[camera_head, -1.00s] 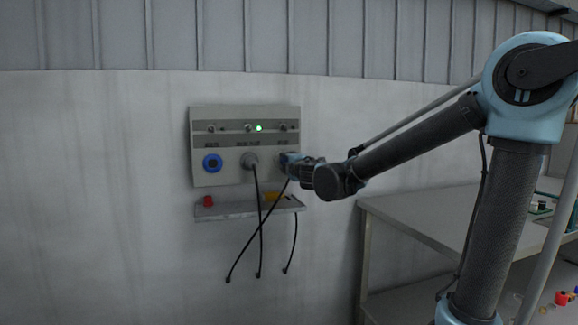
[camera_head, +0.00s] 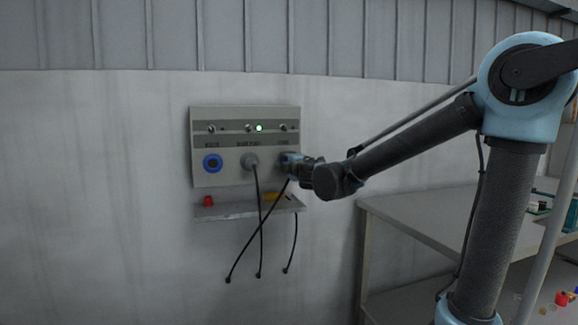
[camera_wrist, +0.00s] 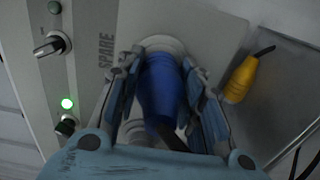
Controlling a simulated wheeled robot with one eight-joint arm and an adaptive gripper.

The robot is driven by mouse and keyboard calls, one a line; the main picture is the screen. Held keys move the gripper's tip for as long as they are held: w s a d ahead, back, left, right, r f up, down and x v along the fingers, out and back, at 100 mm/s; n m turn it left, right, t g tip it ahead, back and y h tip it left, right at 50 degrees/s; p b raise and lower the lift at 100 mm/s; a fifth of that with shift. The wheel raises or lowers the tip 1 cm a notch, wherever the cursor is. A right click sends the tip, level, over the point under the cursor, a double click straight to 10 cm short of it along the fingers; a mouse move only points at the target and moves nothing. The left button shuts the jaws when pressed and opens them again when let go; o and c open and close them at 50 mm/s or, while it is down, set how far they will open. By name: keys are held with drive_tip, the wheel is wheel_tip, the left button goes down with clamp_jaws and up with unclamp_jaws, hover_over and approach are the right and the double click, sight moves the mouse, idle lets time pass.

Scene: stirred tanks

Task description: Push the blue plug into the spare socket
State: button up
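The blue plug (camera_wrist: 160,88) sits between the two fingers of my gripper (camera_wrist: 163,85) in the wrist view, and both fingers lie close against its sides. Its front end meets the pale round spare socket (camera_wrist: 163,44), beside the word SPARE. How deep it sits in the socket I cannot tell. In the head view my gripper (camera_head: 291,162) is at the right-hand position of the grey panel (camera_head: 225,178) and hides most of the plug and socket. A dark cable runs from there down to the left.
A blue round fitting (camera_head: 212,163) is at the panel's left and a grey plug (camera_head: 249,160) with a hanging cable in its middle. A green lamp (camera_head: 259,128) is lit. A shelf (camera_head: 230,211) below bears a red item (camera_head: 208,201) and a yellow plug (camera_wrist: 241,79). A workbench (camera_head: 420,215) stands right.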

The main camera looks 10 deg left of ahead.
drive_tip(key=o, duration=0.3)
drive_tip(key=shift+v, duration=6)
